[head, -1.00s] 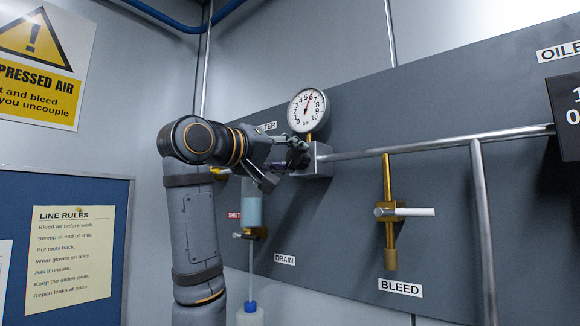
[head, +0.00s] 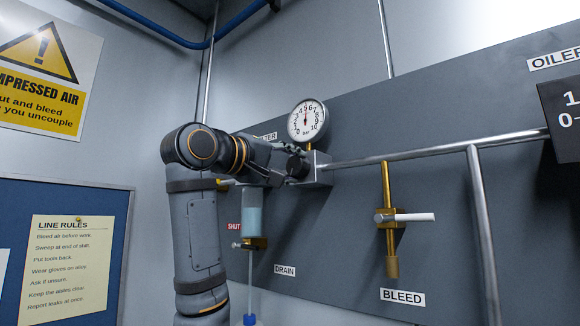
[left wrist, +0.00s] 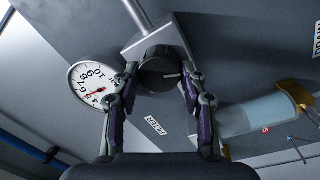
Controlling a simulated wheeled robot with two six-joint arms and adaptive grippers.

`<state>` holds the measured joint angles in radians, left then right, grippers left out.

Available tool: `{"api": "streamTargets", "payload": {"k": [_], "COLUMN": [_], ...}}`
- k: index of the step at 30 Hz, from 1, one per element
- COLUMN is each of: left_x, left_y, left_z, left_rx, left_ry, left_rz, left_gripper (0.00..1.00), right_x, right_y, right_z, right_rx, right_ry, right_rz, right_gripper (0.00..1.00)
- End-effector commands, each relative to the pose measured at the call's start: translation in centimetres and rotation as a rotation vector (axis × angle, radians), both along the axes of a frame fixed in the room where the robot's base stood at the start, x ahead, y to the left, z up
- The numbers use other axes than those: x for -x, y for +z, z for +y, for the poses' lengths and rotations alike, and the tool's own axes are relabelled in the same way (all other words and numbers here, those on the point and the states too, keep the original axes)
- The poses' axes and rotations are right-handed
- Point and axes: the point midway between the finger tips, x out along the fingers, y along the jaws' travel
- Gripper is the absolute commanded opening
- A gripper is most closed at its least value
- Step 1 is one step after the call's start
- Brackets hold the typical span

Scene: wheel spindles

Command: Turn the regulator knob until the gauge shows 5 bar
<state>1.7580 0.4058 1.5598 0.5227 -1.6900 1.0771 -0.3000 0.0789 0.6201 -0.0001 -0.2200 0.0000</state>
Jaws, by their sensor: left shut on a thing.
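The pressure gauge (head: 307,120) is a round white dial marked 0 to 10 bar, above the regulator. Its needle points nearly straight up, at about 5; the gauge also shows turned over in the left wrist view (left wrist: 95,84). The regulator knob (left wrist: 160,72) is black and round with a pale mark, on a grey block (head: 319,170). My left gripper (left wrist: 161,76) is shut on the knob, one finger on each side. In the head view my left gripper (head: 288,164) partly hides the knob. My right gripper is in no view.
A metal pipe (head: 440,147) runs right from the block. A brass bleed valve (head: 388,216) with a white lever hangs from it. A filter bowl (head: 252,212) with a drain hangs below my left wrist. A dark display (head: 562,115) is at the right edge.

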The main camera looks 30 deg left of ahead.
Motion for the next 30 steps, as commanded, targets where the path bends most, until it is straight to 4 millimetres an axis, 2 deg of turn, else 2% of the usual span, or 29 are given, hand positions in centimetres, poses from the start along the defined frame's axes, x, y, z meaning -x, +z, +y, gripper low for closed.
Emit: {"api": "streamTargets", "payload": {"k": [1, 2, 6, 17, 20, 30], "left_x": [0.0, 0.0, 0.0, 0.5, 2.0, 9.8], "left_y": [0.0, 0.0, 0.0, 0.0, 0.0, -0.5], "left_z": [0.0, 0.0, 0.0, 0.1, 0.3, 1.2], "left_rx": [0.0, 0.0, -0.001, -0.001, -0.002, -0.001], "left_ry": [0.0, 0.0, 0.0, 0.002, 0.003, 0.003], "left_rz": [-0.001, -0.001, 0.0, -0.001, -0.004, -0.003], "left_gripper": [0.12, 0.47, 0.66, 0.66, 0.66, 0.66], "right_x": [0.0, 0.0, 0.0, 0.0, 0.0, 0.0], "right_y": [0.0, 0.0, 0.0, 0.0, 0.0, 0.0], "right_z": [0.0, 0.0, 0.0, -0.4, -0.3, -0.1], "right_rx": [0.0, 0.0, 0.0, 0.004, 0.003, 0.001], "right_ry": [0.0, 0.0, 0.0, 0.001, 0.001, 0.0], "right_rz": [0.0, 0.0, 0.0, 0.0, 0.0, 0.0], "right_gripper": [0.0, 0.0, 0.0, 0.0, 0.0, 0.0]}}
